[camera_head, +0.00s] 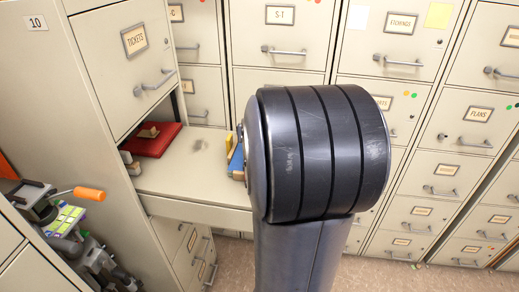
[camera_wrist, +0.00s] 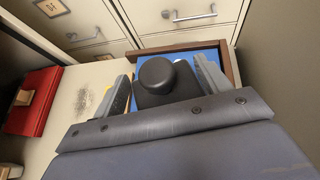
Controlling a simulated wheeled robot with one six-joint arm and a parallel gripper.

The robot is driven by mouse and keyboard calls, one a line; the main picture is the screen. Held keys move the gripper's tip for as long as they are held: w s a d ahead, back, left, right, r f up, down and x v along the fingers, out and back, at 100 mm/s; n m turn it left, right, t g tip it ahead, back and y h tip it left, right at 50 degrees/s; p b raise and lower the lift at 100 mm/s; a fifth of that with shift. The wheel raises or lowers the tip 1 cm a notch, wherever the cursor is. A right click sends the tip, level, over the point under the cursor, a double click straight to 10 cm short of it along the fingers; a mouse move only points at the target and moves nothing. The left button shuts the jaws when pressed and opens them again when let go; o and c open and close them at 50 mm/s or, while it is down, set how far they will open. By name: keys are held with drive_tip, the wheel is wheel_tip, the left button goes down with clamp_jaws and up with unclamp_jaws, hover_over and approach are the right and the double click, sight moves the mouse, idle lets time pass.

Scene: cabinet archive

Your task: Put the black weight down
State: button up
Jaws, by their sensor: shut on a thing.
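The black weight (camera_wrist: 158,75), with a round knob on top, sits between the two grey fingers of my gripper (camera_wrist: 164,70) in the wrist view. My gripper is shut on it. Behind and beneath it is a blue-lined tray with a brown wooden rim (camera_wrist: 231,66). Whether the weight touches the tray is hidden. In the head view my arm covers the gripper and the weight.
A pale pull-out shelf (camera_head: 190,180) carries a red book or box (camera_head: 152,141) with a small item on top. Blue and yellow items (camera_head: 236,160) show beside my arm. Filing cabinets (camera_head: 280,45) stand behind. A cart with an orange handle (camera_head: 89,194) is at left.

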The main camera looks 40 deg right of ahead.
drive_tip(key=shift+f+b, duration=1.7)
drive_tip(key=shift+f, duration=0.2)
drive_tip(key=shift+f, duration=0.1)
drive_tip(key=shift+f, duration=0.15)
drive_tip(key=o, duration=1.3)
